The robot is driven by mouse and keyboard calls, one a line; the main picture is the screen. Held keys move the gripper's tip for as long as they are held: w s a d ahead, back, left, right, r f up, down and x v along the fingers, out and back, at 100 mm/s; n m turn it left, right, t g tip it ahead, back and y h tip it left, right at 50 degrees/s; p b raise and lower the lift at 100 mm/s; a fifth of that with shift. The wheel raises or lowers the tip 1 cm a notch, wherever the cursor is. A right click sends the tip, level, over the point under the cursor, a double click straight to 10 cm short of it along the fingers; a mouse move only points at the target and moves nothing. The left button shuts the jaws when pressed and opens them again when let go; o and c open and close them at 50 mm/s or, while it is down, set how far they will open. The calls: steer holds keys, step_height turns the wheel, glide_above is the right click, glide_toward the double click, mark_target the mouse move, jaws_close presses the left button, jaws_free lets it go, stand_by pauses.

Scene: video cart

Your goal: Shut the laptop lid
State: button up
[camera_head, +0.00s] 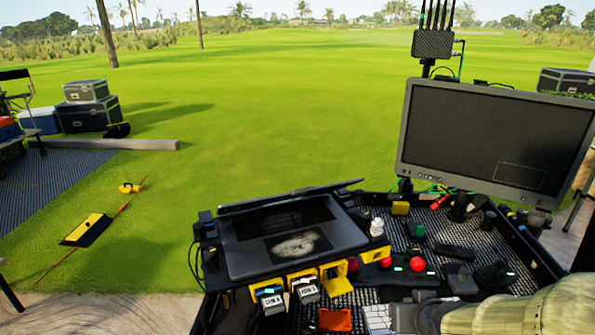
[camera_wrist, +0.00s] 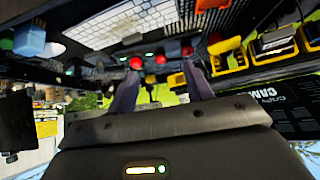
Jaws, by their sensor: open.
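The dark laptop (camera_head: 250,258) lies on the cart at the centre of the head view. Its lid (camera_head: 290,197) shows as a narrow dark strip along the far edge, seen almost edge-on and raised clear of the base. The exact lid angle is hard to tell. My gripper (camera_wrist: 161,78) is open in the wrist view, its two fingers apart with nothing seen held between them. It is near red buttons on the cart. My arm enters the head view at bottom right; the fingers are not visible there.
A large monitor (camera_head: 490,140) stands at the cart's right rear. A white keyboard (camera_wrist: 120,28) shows in the wrist view. Open grass lies beyond the cart.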

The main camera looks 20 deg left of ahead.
steer(key=w+a+r+n+t+y, duration=0.2)
steer(key=a+r+n+t+y, duration=0.15)
steer(key=a+r, duration=0.55)
steer(key=n+t+y, duration=0.2)
steer(key=y, duration=0.4)
glide_toward(301, 189)
steer(key=shift+m, duration=0.25)
steer(key=v, duration=0.5)
steer(key=shift+s+a+f, duration=0.1)
steer(key=shift+s, duration=0.1)
steer(key=shift+w+p, duration=0.1)
steer(key=shift+p, duration=0.3)
steer(key=p+x, duration=1.1)
steer(key=x, duration=0.4)
steer(key=shift+w+a+p, duration=0.15)
steer(key=shift+w+p, duration=0.2)
steer(key=shift+w, duration=0.05)
steer(key=shift+w+a, duration=0.45)
steer(key=shift+w, duration=0.15)
